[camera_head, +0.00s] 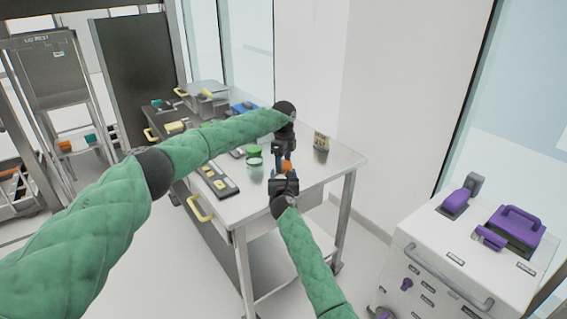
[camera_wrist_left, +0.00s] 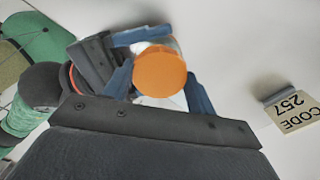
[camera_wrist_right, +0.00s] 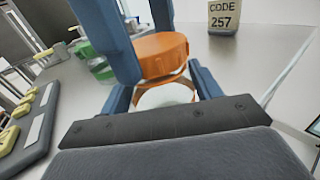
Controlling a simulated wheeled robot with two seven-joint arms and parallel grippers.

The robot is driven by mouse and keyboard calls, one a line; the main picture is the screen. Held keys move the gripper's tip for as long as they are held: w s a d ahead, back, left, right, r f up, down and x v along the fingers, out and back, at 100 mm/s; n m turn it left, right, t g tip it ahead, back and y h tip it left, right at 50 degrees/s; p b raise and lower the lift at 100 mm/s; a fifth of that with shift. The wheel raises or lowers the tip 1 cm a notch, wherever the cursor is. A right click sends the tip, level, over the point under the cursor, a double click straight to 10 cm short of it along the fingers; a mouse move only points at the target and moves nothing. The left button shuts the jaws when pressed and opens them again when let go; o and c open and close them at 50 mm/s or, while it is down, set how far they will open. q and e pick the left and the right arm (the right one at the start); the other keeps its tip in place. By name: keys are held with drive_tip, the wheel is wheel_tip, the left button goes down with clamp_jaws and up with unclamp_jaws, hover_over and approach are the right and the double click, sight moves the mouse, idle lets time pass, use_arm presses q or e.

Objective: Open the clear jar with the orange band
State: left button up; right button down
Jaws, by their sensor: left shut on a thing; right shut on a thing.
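The clear jar (camera_wrist_right: 165,97) has an orange band around its upper part and an orange lid (camera_wrist_right: 162,57) at its top. The lid also shows in the left wrist view (camera_wrist_left: 160,72). My left gripper (camera_head: 284,152) comes down from above with its blue fingers shut on the lid's sides. My right gripper (camera_head: 285,178) is shut on the clear body, one finger on each side, below the lid. The lid is at the jar's top; I cannot tell whether it is loose. The jar's base is hidden by my right gripper.
A metal table (camera_head: 335,165) lies below. A code 257 sign (camera_head: 321,142) stands to the right. A green-topped jar (camera_head: 254,156) and a dark tray with yellowish pieces (camera_head: 216,181) are to the left. A white cabinet with purple items (camera_head: 450,260) stands at right.

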use_arm(q)
drive_tip(key=shift+r, duration=0.3)
idle(0.4)
drive_tip(key=shift+r, duration=0.35)
drive_tip(key=shift+r, duration=0.45)
drive_tip(key=shift+r, duration=0.1)
drive_tip(key=shift+r, duration=1.9)
use_arm(e)
drive_tip(key=shift+c, duration=1.2)
unclamp_jaws()
